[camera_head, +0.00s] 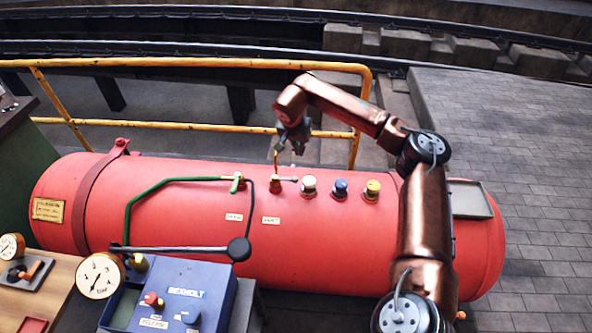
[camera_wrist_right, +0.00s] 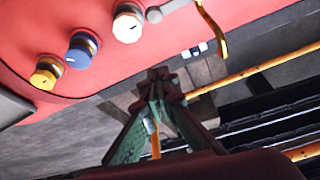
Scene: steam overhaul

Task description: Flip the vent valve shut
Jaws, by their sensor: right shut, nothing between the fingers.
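The vent valve (camera_head: 275,185) is a small brass fitting with a grey spout on top of the red tank (camera_head: 165,205), above a small label. Its yellow lever (camera_head: 276,161) stands upright from the body; the lever also shows at the top of the right wrist view (camera_wrist_right: 213,32). My right gripper (camera_head: 296,147) is shut and empty. It is just right of the lever's upper end in the head view; I cannot tell whether they touch. In the right wrist view its closed fingertips (camera_wrist_right: 160,86) are below and left of the lever, with a visible gap. My left gripper is not in view.
White (camera_head: 309,186), blue (camera_head: 341,188) and yellow (camera_head: 372,190) capped fittings stand right of the valve. A green-handled pipe (camera_head: 165,185) lies to its left. A yellow railing (camera_head: 200,62) runs behind the tank. A blue box (camera_head: 185,290) and gauge (camera_head: 100,275) stand in front.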

